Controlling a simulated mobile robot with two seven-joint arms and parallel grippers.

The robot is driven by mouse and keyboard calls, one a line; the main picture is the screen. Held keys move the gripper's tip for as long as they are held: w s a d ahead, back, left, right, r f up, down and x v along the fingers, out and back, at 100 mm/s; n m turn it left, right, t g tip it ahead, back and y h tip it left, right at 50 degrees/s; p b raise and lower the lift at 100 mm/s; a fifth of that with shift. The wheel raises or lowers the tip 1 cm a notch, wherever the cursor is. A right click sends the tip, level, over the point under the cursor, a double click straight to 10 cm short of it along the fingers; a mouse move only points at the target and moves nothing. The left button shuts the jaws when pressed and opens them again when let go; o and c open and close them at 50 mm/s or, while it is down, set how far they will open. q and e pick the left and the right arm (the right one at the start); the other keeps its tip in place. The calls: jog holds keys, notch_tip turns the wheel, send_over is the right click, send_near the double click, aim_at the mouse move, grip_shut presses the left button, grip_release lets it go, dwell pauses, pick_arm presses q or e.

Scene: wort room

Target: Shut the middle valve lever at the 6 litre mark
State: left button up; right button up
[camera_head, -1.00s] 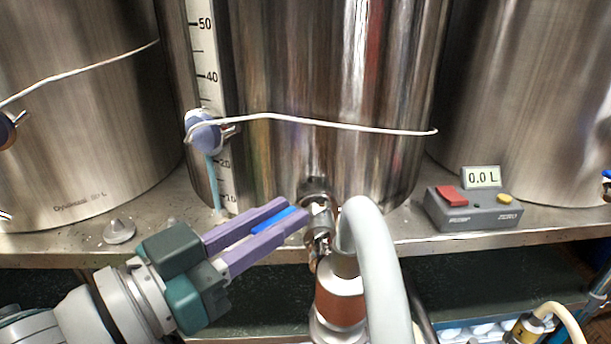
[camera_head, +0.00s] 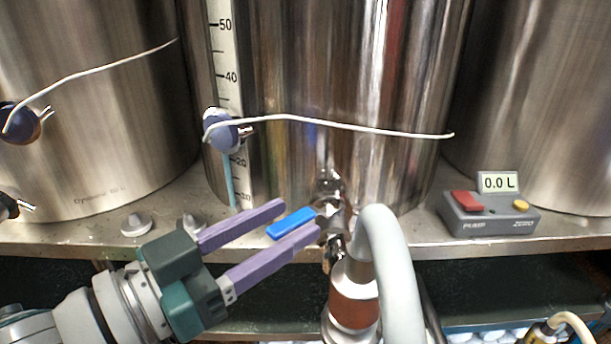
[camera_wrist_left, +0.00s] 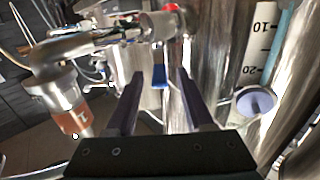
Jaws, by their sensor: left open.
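The middle valve (camera_head: 331,215) sits at the foot of the middle steel kettle (camera_head: 345,90). Its blue lever (camera_head: 290,223) points out to the left of the valve body. My left gripper (camera_head: 299,218) has its two purple fingers apart, one on each side of the blue lever, with gaps visible. The left wrist view also shows the lever (camera_wrist_left: 159,76) between the fingers. The meter (camera_head: 489,213) on the right of the shelf reads 0.0 L.
A grey hose (camera_head: 385,265) with a copper-coloured fitting (camera_head: 353,303) rises just right of the valve. A sight gauge (camera_head: 232,185) with a blue column and round fitting stands left. Steel kettles flank the middle one.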

pick_arm(q)
jog(key=p+v, duration=0.2)
jog(key=v, duration=0.6)
jog(key=shift+s+a, duration=0.15)
jog(key=shift+s, duration=0.05)
jog(key=shift+r, duration=0.15)
notch_tip(320, 180, up, 20)
jog(key=a+n+g+y+p, duration=0.15)
jog(key=n+y+p, duration=0.55)
jog(key=p, duration=1.6)
jog(key=s+a+r+g+y+p, duration=0.35)
jog(key=s+r+p, duration=0.45)
jog(key=r+p, duration=0.3)
jog(key=s+a+r+g+y+p, duration=0.2)
jog(key=s+r+g+p, duration=0.3)
jog(key=s+r+p, duration=0.5)
notch_tip(320, 180, up, 35)
jog(key=w+p, duration=0.2)
jog(key=p, duration=3.4)
jog(key=shift+w+a+t, duration=0.25)
jog(key=shift+w+t, duration=0.05)
jog(key=shift+w, duration=0.05)
